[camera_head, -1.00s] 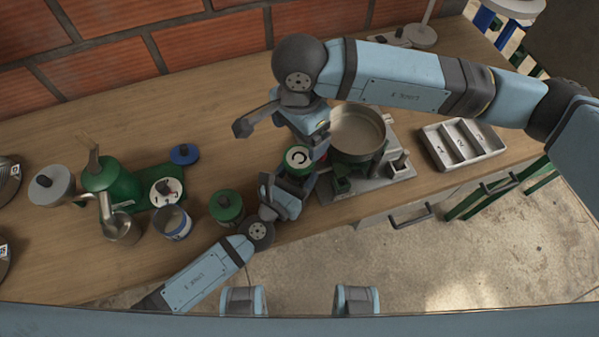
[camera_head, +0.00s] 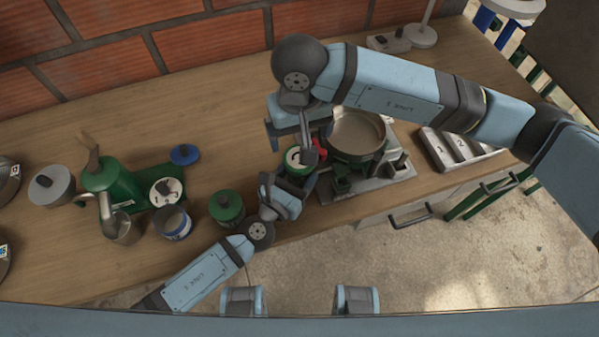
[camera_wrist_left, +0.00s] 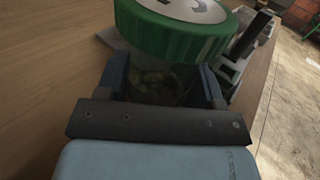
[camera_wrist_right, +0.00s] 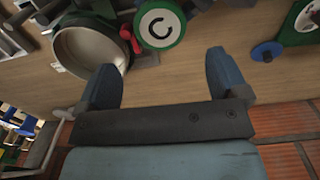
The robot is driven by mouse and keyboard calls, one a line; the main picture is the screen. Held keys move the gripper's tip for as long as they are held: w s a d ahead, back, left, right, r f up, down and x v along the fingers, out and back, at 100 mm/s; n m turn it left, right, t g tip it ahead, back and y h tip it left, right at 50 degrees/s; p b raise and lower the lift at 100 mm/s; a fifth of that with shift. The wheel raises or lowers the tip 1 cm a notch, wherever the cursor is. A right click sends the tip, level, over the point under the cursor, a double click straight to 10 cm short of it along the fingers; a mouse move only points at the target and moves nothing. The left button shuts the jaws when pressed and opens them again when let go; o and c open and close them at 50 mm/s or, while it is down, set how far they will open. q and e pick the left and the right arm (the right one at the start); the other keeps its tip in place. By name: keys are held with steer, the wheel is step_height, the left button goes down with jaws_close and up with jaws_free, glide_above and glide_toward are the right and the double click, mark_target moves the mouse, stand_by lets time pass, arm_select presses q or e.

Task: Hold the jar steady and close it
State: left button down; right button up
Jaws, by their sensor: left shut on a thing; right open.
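The jar, a clear glass jar (camera_wrist_left: 155,85) with a green lid (camera_head: 293,160), stands upright near the bench's front edge. The lid has a white top with a black curved mark. It sits on the jar in the left wrist view; how tightly, I cannot tell. My left gripper (camera_wrist_left: 163,88) is shut on the jar's body below the lid. My right gripper (camera_wrist_right: 165,72) is open and empty, with its fingers spread. In the right wrist view the lid (camera_wrist_right: 160,26) shows beyond the fingertips.
A metal pan (camera_head: 357,135) on a grey stand is close right of the jar. A second green-lidded jar (camera_head: 226,206) stands to the left. A grey compartment tray (camera_head: 440,150) is farther right. The wooden bench (camera_head: 215,125) behind the jar is clear.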

mark_target(299, 172)
steer(key=shift+f, duration=4)
steer(key=shift+c, duration=0.2)
